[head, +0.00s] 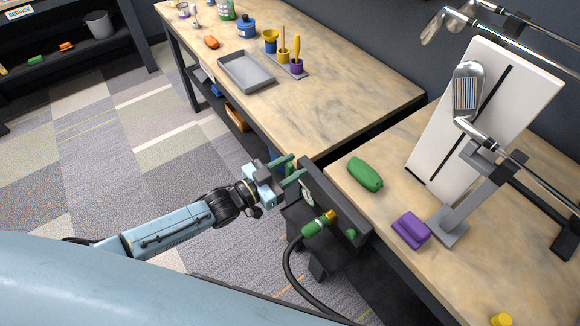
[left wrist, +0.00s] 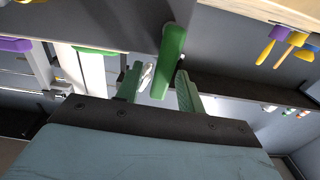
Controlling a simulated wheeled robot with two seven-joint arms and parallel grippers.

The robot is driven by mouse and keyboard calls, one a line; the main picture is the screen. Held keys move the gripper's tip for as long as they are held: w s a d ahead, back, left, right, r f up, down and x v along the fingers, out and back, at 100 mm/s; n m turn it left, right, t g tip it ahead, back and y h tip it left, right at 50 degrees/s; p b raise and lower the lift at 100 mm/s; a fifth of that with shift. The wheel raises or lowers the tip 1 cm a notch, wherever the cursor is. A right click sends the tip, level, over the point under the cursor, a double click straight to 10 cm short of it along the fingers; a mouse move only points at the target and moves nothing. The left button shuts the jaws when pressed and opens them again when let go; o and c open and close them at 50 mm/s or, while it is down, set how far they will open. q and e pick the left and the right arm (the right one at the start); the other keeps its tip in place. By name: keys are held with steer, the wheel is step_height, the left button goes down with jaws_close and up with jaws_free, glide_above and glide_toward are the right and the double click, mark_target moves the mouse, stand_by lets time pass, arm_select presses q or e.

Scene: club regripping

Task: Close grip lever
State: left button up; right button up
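My left gripper (head: 287,170) is open, its two green fingers apart, just left of a dark panel (head: 343,222) on the near bench edge. In the left wrist view a green lever (left wrist: 169,62) hangs from a dark surface, in line with the gap between the fingers of my left gripper (left wrist: 160,88). It looks nearer the right finger; I cannot tell whether they touch. A white round part (left wrist: 146,76) shows beside the lever. In the head view I cannot make out the lever clearly. My right gripper is not in view.
A green and yellow hose fitting (head: 319,223) with a black hose sits by the panel. A clamped golf club (head: 468,90) stands right. A grey tray (head: 246,71) lies on the far bench.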

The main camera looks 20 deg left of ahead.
arm_select(q)
jaws_close()
